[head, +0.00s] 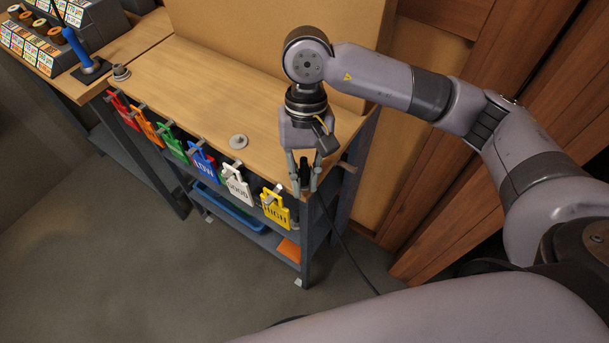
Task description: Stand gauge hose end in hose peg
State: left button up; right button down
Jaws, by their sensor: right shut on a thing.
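My right gripper (304,188) points down at the near right corner of the workbench. It is shut on the dark gauge hose end (305,172), which sits between its fingers. The black hose (342,242) hangs from there down to the floor. A small bracket (345,164) juts from the bench's right edge, just right of the gripper. I cannot tell whether it is the hose peg. My left gripper is not in view.
Coloured tags (202,162) hang along the front edge of the wooden workbench (195,85). A small metal fitting (121,72) stands at the left end. Floor in front is clear.

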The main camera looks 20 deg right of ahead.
dwell(0.3)
jog(key=c, duration=1.5)
grip_release()
jog(key=shift+r, duration=0.1)
jog(key=v, duration=1.1)
jog(key=shift+w+d+r, duration=0.1)
jog(key=shift+w+r, duration=0.05)
jog(key=shift+r, duration=0.25)
